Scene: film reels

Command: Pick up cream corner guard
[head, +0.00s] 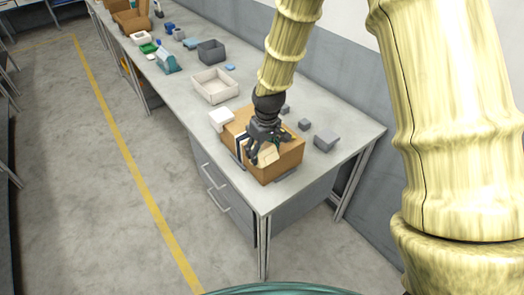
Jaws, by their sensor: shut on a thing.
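A small cream piece (268,156), which looks like the cream corner guard, shows at the front of an open brown cardboard box (285,165) near the table's near end. My dark gripper (262,146) reaches down into the box from above, with its fingers at the cream piece. It is shut on that piece. The fingers hide part of it, and I cannot tell whether it is clear of the box's contents. Dark and white flat things show inside the box beside the fingers.
A white block (221,119) stands left of the box, and grey blocks (326,140) lie to its right. A cream tray (214,86) and a dark grey bin (211,51) stand farther back on the table (256,190). A wall runs along the right.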

